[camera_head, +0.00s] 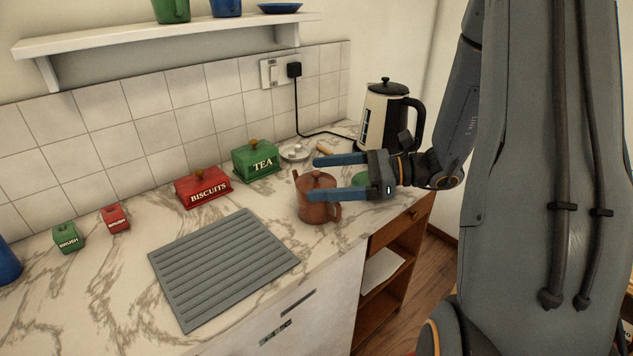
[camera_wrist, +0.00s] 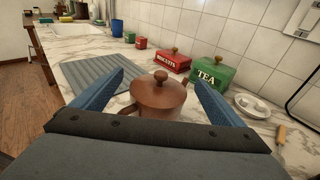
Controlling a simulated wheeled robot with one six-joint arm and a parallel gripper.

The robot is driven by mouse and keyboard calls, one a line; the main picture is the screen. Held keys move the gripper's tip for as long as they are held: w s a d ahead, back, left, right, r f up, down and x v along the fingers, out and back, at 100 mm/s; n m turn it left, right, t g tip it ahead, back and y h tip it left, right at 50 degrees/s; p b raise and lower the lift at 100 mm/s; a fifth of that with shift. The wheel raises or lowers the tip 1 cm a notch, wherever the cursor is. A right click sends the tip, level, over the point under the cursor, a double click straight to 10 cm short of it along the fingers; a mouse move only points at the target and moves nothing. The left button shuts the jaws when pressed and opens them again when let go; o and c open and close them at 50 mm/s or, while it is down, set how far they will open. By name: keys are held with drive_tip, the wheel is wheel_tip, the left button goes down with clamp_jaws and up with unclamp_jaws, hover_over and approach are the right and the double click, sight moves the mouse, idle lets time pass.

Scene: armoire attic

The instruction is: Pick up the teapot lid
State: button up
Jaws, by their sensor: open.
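The brown teapot (camera_head: 318,207) stands on the marble counter near its front edge. Its lid (camera_head: 318,181), with a round knob, sits on top; the lid also shows in the wrist view (camera_wrist: 159,90). My gripper (camera_head: 326,177) is open, its two blue fingers level and pointing left in the head view. In the wrist view the fingers (camera_wrist: 159,86) lie to either side of the teapot, with the lid and knob between them in the picture. No contact with the lid is visible. The near finger hides part of the teapot in the head view.
A green TEA box (camera_head: 255,160) and red BISCUITS box (camera_head: 203,188) stand along the tiled wall. A kettle (camera_head: 385,120) stands behind my gripper. A grey ridged mat (camera_head: 222,266) lies left of the teapot. A small white dish (camera_head: 294,153) is behind it.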

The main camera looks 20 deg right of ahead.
drive_tip(key=c, duration=1.2)
drive_tip(key=shift+o, duration=0.2)
drive_tip(key=shift+r, duration=0.1)
